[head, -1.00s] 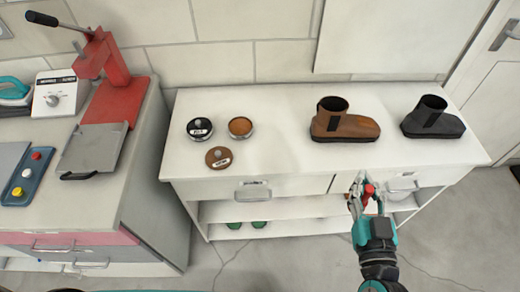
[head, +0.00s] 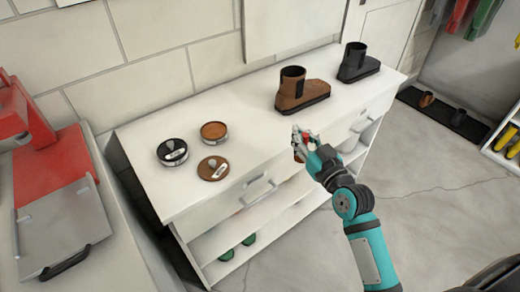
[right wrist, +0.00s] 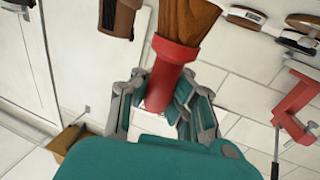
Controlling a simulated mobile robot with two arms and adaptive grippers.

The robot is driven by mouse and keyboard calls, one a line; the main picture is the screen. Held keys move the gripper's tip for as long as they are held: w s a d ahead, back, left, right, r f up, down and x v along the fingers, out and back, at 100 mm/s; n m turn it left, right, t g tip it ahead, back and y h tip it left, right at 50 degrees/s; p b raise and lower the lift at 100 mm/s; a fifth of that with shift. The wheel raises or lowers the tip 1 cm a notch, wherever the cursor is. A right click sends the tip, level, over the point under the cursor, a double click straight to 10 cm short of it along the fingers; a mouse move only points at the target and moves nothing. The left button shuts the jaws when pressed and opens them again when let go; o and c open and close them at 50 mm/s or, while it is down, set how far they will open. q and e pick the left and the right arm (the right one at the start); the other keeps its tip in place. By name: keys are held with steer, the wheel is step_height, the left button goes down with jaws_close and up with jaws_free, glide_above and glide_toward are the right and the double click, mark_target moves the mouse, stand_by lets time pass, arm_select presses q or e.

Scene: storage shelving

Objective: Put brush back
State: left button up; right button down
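My right gripper (head: 303,140) is in front of the white cabinet, near its top front edge and below the brown boot. It is shut on the brush (right wrist: 166,82). In the right wrist view the brush has a red handle between the fingers and brown bristles pointing away from the gripper. In the head view the brush is small and mostly hidden by the fingers. My left gripper is not in view.
The white cabinet top (head: 240,118) holds a brown boot (head: 300,90), a dark boot (head: 357,65), two round tins (head: 172,152) (head: 214,131) and a brown lid (head: 213,168). Green items (head: 248,240) lie on its lower shelf. A red press (head: 50,150) stands left.

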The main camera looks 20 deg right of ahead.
steer(key=shift+w+a+f, duration=0.85)
steer(key=shift+w+a, duration=0.2)
steer(key=shift+w, duration=1.45)
steer(key=shift+w+a+f, duration=0.8)
steer(key=shift+w+a, duration=0.25)
steer(key=shift+w, duration=1.4)
steer(key=shift+w+a+f, duration=0.85)
steer(key=shift+w+a, duration=0.2)
steer(key=shift+w, duration=1.45)
steer(key=c, duration=2.1)
jaws_free()
steer(key=shift+f, duration=0.15)
steer(key=o, duration=0.6)
steer(key=s, duration=0.4)
steer(key=s+d, duration=0.1)
steer(key=s, duration=0.7)
steer(key=shift+d+r, duration=0.2)
